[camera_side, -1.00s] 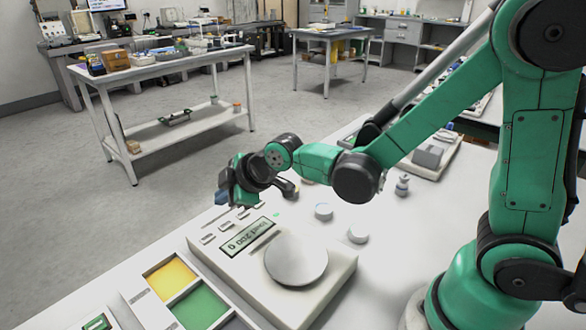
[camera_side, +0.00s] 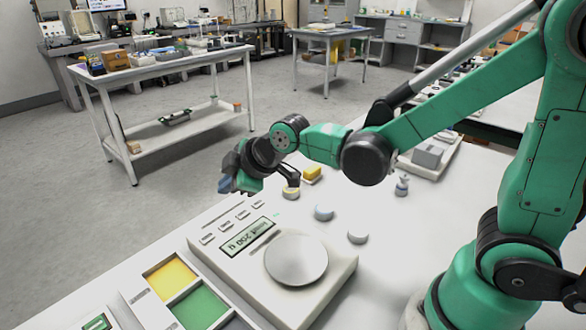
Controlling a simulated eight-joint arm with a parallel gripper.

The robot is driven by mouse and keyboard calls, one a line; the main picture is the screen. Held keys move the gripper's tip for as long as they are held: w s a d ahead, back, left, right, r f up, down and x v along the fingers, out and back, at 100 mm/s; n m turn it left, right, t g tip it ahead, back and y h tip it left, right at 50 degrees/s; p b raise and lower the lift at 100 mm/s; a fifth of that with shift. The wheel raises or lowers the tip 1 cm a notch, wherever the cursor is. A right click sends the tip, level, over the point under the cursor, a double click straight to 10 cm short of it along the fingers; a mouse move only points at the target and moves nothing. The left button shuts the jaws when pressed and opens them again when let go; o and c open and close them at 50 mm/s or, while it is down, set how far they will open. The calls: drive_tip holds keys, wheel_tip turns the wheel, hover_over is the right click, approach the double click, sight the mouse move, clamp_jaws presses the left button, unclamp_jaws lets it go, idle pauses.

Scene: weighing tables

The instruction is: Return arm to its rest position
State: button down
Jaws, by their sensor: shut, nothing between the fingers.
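My gripper (camera_side: 234,184) is at the end of my green and black arm, left of the picture's middle. It hangs above the far edge of the white table, beyond the white scale (camera_side: 335,280). Its fingers are small and dark here; it is shut and holds nothing. The scale's round metal pan (camera_side: 296,260) is empty. Its display (camera_side: 247,237) is lit, but I cannot read the digits surely.
A tray with yellow (camera_side: 170,279) and green (camera_side: 201,308) compartments lies left of the scale. Two round pale pieces (camera_side: 324,212) (camera_side: 358,237), a yellow block (camera_side: 312,174) and a small metal weight (camera_side: 402,185) stand behind it.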

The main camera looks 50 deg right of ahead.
drive_tip(key=s+d+r+m+g+h, duration=0.1)
drive_tip(key=s+d+r+m, duration=0.1)
drive_tip(key=s+d+m, duration=0.4)
drive_tip(key=s+m, duration=0.4)
drive_tip(key=s, duration=0.1)
drive_tip(key=shift+s+r+g+h, duration=0.15)
drive_tip(key=shift+s+g+h, duration=0.2)
drive_tip(key=shift+g+h, duration=0.05)
